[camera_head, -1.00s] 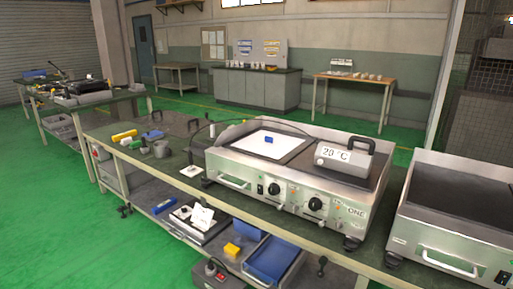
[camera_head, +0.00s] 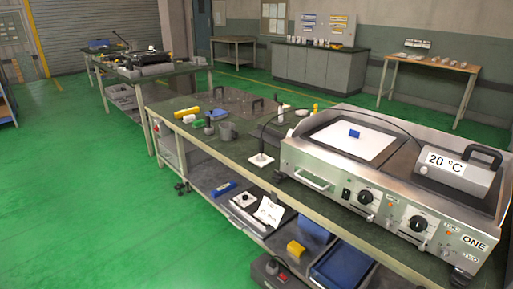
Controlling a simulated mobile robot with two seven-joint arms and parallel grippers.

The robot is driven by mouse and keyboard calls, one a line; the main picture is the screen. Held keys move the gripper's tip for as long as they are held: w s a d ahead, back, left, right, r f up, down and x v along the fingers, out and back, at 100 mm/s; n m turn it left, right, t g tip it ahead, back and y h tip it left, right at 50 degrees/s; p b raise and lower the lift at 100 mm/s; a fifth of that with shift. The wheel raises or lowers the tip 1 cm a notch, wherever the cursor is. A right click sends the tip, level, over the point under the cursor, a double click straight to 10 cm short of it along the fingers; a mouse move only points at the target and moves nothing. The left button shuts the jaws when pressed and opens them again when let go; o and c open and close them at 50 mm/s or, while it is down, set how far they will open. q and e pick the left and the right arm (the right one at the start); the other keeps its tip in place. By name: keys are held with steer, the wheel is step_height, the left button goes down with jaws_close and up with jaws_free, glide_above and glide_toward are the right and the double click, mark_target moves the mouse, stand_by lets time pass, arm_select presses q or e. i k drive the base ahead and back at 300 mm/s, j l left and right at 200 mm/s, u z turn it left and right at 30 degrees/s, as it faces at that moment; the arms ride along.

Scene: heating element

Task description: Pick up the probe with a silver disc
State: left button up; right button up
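A probe with a dark upright stem and a pale, silver-looking flat disc at its foot (camera_head: 261,159) stands on the worktable, just left of the griddle. A second dark upright probe-like piece (camera_head: 208,127) stands farther left, beside a grey cup; its foot is too small to make out. A silver meter reading "20 °C" (camera_head: 456,172) sits on the right plate of the griddle, and a thin dark cable arcs from it toward the left. Neither of my grippers is in view.
The two-knob griddle (camera_head: 390,204) fills the right of the worktable (camera_head: 318,212), with a white sheet and blue block on its left plate. Yellow, green and white small items lie at the table's far left. The green floor (camera_head: 90,215) to the left is clear.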

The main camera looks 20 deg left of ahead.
mark_target(261, 158)
steer(key=i+j, duration=0.2)
steer(key=j, duration=0.15)
steer(key=i+j, duration=0.25)
steer(key=j, duration=0.15)
steer(key=i+j, duration=0.2)
steer(key=j, duration=0.15)
steer(key=i+j, duration=0.2)
steer(key=j, duration=0.15)
steer(key=i+j, duration=0.25)
steer(key=i+j+z, duration=0.1)
steer(key=j, duration=0.4)
steer(key=i+j, duration=0.3)
